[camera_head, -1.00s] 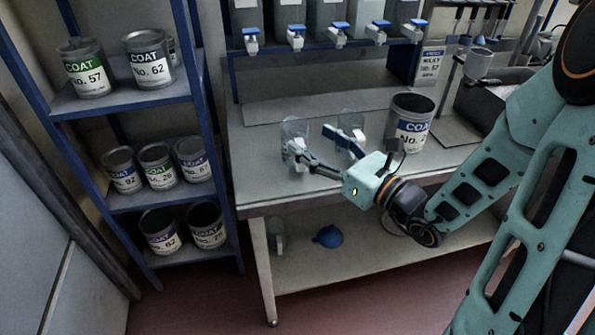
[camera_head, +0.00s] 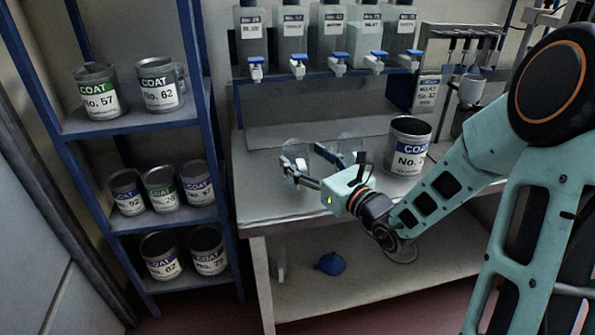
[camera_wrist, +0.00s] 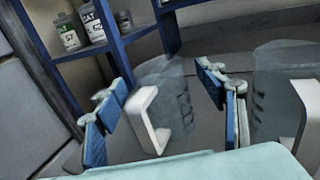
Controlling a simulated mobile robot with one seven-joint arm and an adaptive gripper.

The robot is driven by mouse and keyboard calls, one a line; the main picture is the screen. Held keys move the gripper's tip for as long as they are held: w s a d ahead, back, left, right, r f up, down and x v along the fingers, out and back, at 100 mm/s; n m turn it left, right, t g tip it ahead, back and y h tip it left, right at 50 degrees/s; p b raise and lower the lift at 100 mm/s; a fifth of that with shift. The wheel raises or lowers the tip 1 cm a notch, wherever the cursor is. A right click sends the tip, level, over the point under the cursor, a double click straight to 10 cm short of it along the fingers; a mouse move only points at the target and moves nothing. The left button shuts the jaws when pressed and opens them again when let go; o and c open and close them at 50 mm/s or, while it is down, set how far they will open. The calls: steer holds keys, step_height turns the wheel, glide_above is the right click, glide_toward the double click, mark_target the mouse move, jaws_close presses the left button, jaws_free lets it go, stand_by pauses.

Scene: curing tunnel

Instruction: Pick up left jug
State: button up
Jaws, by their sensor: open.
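The left jug (camera_wrist: 174,88) is a clear cup with dark markings and a white handle, standing upright on the bench. In the head view the left jug (camera_head: 297,147) is partly covered by my gripper (camera_head: 308,165). In the wrist view my open gripper (camera_wrist: 165,100) has one blue-padded finger on each side of the left jug, with the handle facing me between them. I cannot tell whether a finger touches it. A second clear jug (camera_wrist: 275,105) with a white handle stands to the right, just beyond the right finger.
A large coat can (camera_head: 408,150) stands on the bench (camera_head: 262,200) right of the jugs. A row of dispensers (camera_head: 297,40) with blue-topped taps hangs behind. A blue shelf (camera_head: 185,118) with several cans is left. A blue funnel (camera_head: 330,264) lies on the lower shelf.

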steer(key=shift+x, duration=1.5)
steer(key=shift+c, duration=0.5)
steer(key=c, duration=1.1)
steer(key=shift+r, duration=0.1)
steer(key=shift+c, duration=0.2)
